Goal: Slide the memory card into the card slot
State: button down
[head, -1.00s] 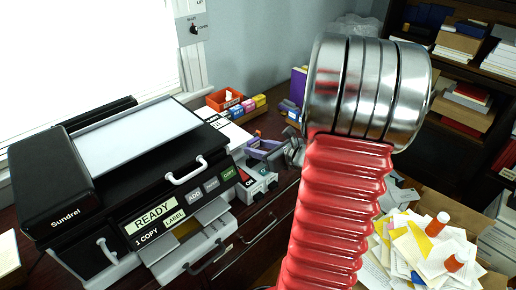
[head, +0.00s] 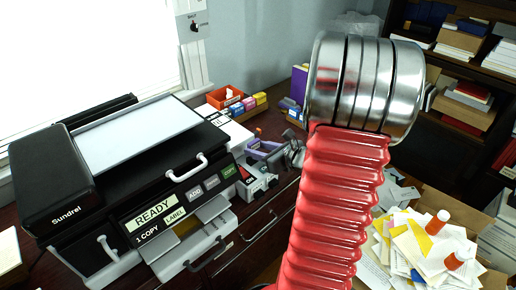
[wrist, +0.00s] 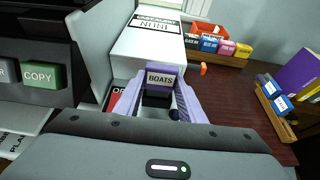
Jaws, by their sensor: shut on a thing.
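My gripper (wrist: 160,92) has lilac fingers and is shut on the memory card, a small dark piece with a label reading "BOATS" (wrist: 161,79). The card sits between the fingertips in the wrist view. In the head view my gripper is small and partly hidden, above and beside a grey unit (head: 258,183) with a red label, to the right of the printer. The card slot cannot be made out in either view. I cannot tell whether the card touches anything ahead of it.
The black printer (head: 125,185) with a green COPY button (wrist: 41,75) stands close on the left. A white box (wrist: 150,40) is just beyond the card. An orange bin (head: 225,97) and small coloured boxes (head: 246,105) lie farther back.

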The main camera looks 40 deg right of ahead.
jog(key=shift+f, duration=0.85)
jog(key=c, duration=1.1)
grip_release()
jog(key=v, duration=1.3)
jog(key=shift+s, duration=0.4)
jog(key=shift+r, duration=0.1)
